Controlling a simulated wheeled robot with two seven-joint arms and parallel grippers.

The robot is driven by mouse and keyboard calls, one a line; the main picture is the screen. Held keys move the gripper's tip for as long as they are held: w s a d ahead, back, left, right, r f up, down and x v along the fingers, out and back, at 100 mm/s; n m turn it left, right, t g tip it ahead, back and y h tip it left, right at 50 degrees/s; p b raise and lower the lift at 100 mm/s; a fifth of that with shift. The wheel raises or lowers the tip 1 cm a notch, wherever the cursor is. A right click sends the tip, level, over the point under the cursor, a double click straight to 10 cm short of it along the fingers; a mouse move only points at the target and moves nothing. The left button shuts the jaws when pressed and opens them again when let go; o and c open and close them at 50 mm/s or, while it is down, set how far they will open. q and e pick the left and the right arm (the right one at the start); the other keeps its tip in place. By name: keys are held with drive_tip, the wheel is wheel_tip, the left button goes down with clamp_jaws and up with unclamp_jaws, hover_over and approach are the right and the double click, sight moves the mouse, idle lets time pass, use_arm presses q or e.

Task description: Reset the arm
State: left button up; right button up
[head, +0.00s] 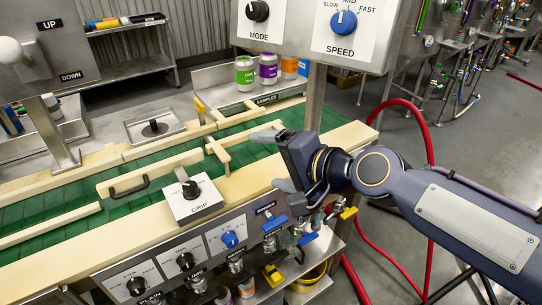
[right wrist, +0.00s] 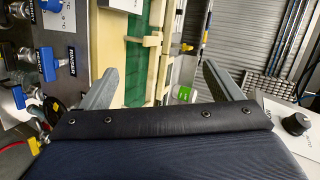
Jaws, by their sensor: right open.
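My right arm (head: 440,210) comes in from the right in the head view and reaches left over the front of the can seamer. My right gripper (head: 272,160) is open and empty, above the cream front rail, to the right of the GRIP knob box (head: 192,200). In the right wrist view its two grey fingers (right wrist: 158,70) stand wide apart with nothing between them in their grasp. Beyond them show the rail and green belt. My left gripper is not in view.
The green conveyor belt (head: 75,182) runs past the gripper. The MODE and SPEED panel (head: 305,25) hangs above on a post. Valves with blue handles (head: 273,222) lie below. Several cans, including a green one (head: 244,73), stand behind. A red hose (head: 428,140) loops behind my arm.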

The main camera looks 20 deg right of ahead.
drive_tip(key=shift+s, duration=0.1)
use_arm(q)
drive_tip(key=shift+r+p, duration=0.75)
use_arm(e)
drive_tip(key=s+d+f+n+g+h, duration=0.1)
drive_tip(key=s+d+f+n+g, duration=0.1)
drive_tip(key=s+f, duration=0.4)
drive_tip(key=s+d+f+n+g+h, duration=0.1)
drive_tip(key=s+d+f+n+g, duration=0.1)
drive_tip(key=s+f+n+g, duration=0.2)
drive_tip(key=s+f+n, duration=0.3)
drive_tip(key=s, duration=0.2)
drive_tip(key=shift+s+f+n, duration=0.2)
drive_tip(key=shift+s+n, duration=0.1)
drive_tip(key=shift+s, duration=0.1)
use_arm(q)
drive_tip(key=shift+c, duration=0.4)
